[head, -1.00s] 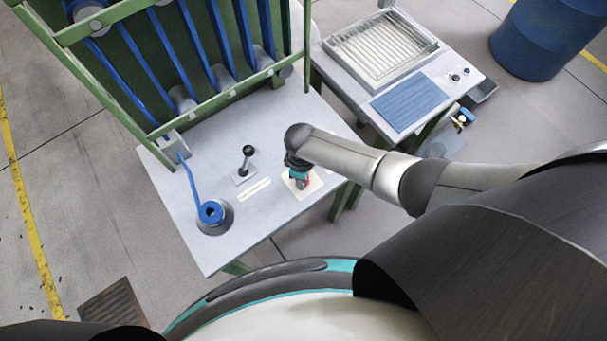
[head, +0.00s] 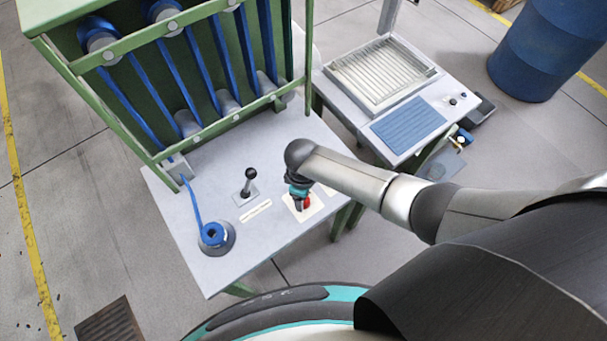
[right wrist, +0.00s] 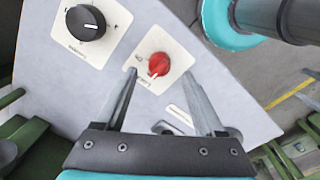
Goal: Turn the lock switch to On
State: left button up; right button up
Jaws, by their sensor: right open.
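The lock switch is a red round knob (right wrist: 159,65) on a white square plate with small lettering, on the grey table top. A white mark shows on its lower edge in the right wrist view; I cannot read its setting for certain. My right gripper (right wrist: 158,68) is open, with one finger on each side of the red knob in that view, and nothing is held. I cannot tell whether the fingers touch it. In the head view the gripper (head: 300,191) points down over the red knob (head: 306,203), partly hiding it. My left gripper is out of view.
A black dial (right wrist: 86,22) sits on its own plate beside the switch. A black-topped lever (head: 249,176) and a blue-centred spool (head: 214,236) stand to the left. A green frame (head: 165,165) rises behind. A second table with a tray (head: 425,80) is at the right.

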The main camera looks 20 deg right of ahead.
notch_tip(320, 180, up, 11)
jog(key=p, duration=0.2)
jog(key=shift+s+a+r, duration=0.15)
jog(key=shift+s+r, duration=0.05)
jog(key=shift+s, duration=0.05)
dwell(0.3)
